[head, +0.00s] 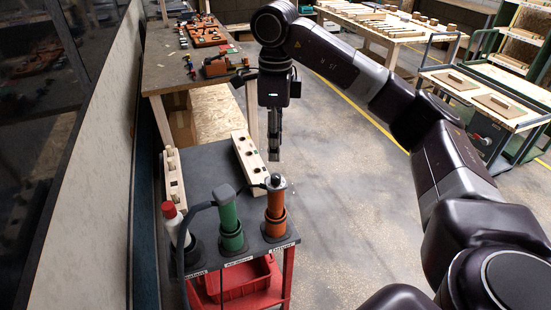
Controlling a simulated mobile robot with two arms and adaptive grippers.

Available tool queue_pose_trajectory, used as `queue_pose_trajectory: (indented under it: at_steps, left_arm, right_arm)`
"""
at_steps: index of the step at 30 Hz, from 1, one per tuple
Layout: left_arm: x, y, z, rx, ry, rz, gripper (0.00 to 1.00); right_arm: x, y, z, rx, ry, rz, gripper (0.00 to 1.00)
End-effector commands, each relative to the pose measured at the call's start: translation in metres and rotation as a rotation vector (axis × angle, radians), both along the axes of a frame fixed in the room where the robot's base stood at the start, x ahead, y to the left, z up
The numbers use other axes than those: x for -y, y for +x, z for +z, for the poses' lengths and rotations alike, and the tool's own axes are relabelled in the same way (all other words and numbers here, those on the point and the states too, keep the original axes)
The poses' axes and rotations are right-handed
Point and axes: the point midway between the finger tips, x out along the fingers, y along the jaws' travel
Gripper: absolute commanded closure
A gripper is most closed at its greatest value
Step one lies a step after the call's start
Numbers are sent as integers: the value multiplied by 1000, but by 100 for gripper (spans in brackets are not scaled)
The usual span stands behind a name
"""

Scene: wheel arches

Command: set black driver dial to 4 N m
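I cannot clearly pick out a black driver or its dial in the head view. On the dark-topped red cart (204,163), a green tool (229,220) and an orange tool (275,207) stand upright in dark holders at the front edge. No dial number is readable. My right gripper (274,148) points down beyond the orange tool, near the cart's right edge. Its fingers look narrow and close together, but I cannot tell whether they are open or shut. I see nothing held in it. My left gripper is out of view.
A white bottle with a red cap (174,225) stands at the cart's front left, beside a dark curved hose. Two wooden blocks with holes (248,158) lie on the cart. A red bin (238,281) sits below. A workbench (170,62) is behind; open floor lies right.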

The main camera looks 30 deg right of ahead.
Motion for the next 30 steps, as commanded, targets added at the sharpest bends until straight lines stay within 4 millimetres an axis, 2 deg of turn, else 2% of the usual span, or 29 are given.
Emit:
queue_pose_trajectory:
  at_steps: [3,9,30]
  left_arm:
    - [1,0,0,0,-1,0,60]
    - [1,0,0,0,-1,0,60]
    - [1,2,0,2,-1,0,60]
  right_arm:
    - [0,0,14,3,-1,0,64]
    - [0,0,25,1,-1,-1,64]
    - [0,0,26,0,0,-1,64]
